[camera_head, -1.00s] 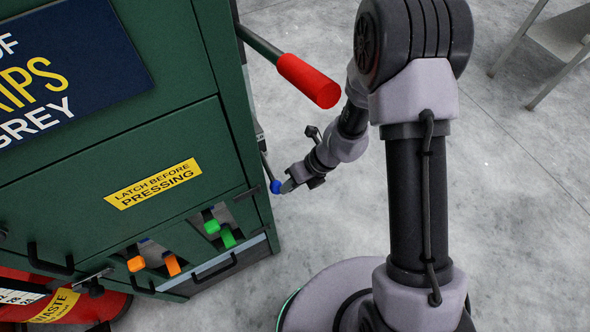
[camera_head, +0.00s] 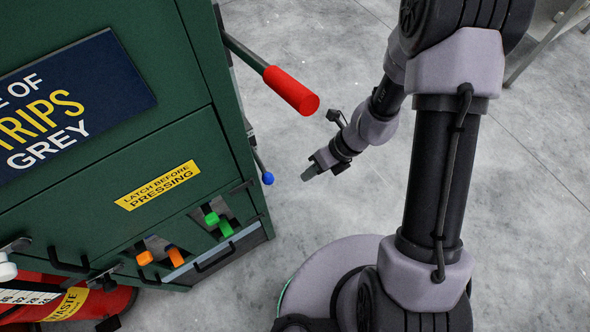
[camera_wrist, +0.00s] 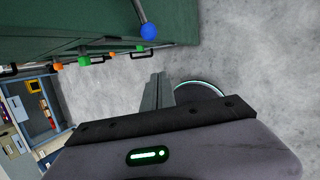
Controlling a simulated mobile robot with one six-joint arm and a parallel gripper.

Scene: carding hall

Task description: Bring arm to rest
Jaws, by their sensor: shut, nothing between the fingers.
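My gripper (camera_head: 309,174) is shut and empty in the head view. It hangs in free air to the right of the green machine, apart from the blue-knobbed lever (camera_head: 267,178). In the wrist view my gripper's fingers (camera_wrist: 158,88) are together with nothing between them. The lever's blue ball (camera_wrist: 149,32) shows above them, apart from the fingertips. My arm bends down from the upper right of the head view, with the forearm reaching left toward the machine.
The green machine (camera_head: 110,160) fills the left side. Its red-handled lever (camera_head: 292,90) juts out above my gripper. Orange (camera_head: 175,256) and green (camera_head: 225,228) tabs sit low on its front. A red waste container (camera_head: 75,300) stands lower left. The floor (camera_head: 540,220) at right is clear.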

